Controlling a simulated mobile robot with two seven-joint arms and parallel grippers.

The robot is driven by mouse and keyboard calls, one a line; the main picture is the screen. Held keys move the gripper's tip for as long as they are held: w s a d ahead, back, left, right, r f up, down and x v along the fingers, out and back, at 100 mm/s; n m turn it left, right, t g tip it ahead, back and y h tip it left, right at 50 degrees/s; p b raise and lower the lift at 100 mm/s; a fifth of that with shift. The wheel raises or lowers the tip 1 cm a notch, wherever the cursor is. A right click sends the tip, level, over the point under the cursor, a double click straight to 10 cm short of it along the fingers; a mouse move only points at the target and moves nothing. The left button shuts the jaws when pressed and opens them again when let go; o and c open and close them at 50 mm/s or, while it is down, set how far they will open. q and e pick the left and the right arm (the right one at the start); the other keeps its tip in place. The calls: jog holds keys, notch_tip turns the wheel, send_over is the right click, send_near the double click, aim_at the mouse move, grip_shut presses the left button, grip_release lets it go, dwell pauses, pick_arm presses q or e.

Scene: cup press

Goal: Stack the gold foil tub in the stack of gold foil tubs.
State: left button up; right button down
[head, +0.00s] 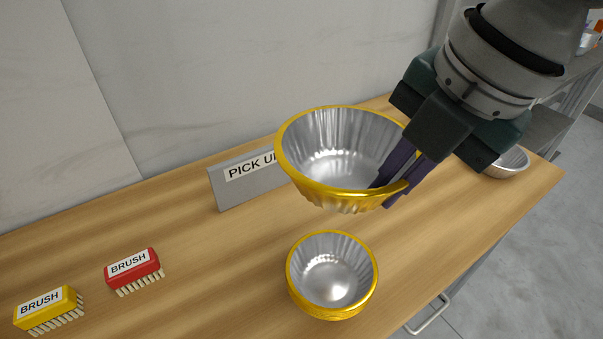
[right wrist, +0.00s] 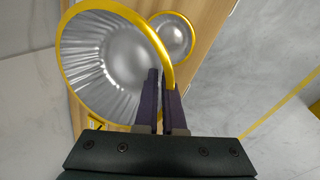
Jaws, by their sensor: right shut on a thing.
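A gold foil tub (head: 335,135) with a silver inside is held in the air by my right gripper (head: 398,182). The gripper is shut on the tub's right rim, one finger inside and one outside. The held tub also shows in the right wrist view (right wrist: 105,60), with the right gripper's fingers (right wrist: 160,85) across its rim. The stack of gold foil tubs (head: 331,275) stands on the table below the held tub, apart from it. The stack also shows in the right wrist view (right wrist: 172,38). My left gripper is not in view.
A grey sign reading "PICK U..." (head: 240,182) stands behind, partly hidden by the held tub. A red brush (head: 133,268) and a yellow brush (head: 48,306) lie at left. A silver tub (head: 508,163) stands at the right, partly hidden by my gripper. The wooden table (head: 215,285) is clear left of the stack.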

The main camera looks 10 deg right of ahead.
jog(key=shift+d+f+b, duration=0.1)
jog(key=shift+f+b, duration=0.95)
jog(key=shift+f, duration=7.8)
jog(key=shift+f+b, duration=0.5)
jog(key=shift+f, duration=0.15)
jog(key=c, duration=1)
grip_release()
